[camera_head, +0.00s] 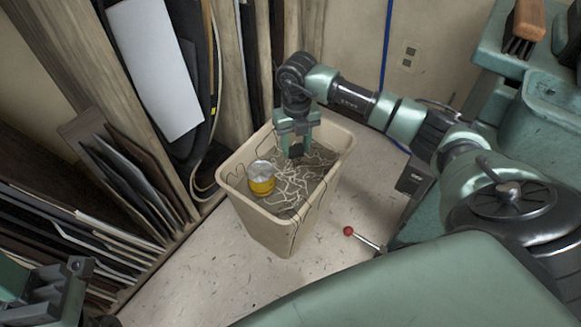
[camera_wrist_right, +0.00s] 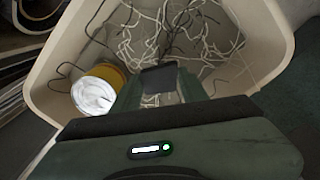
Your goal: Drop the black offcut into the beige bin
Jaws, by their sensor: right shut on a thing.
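The beige bin (camera_head: 268,222) stands on the floor in the middle of the head view; its rim (camera_wrist_right: 50,97) also shows in the right wrist view. My right gripper (camera_head: 296,150) points down inside the bin's opening, towards the far side. It is shut on the black offcut (camera_head: 296,151), a small dark flat piece between the fingertips. The offcut also shows in the right wrist view (camera_wrist_right: 158,78), above the threads in the bin. I cannot tell whether it touches them. Part of my left gripper (camera_head: 50,295) shows at the lower left, away from the bin.
In the bin lie pale and dark threads (camera_head: 297,184) and a yellow can with a whitish top (camera_head: 261,182). Racks of dark sheets (camera_head: 70,215) stand left. A red-knobbed lever (camera_head: 349,231) is right of the bin. A green machine (camera_head: 545,115) stands at the upper right.

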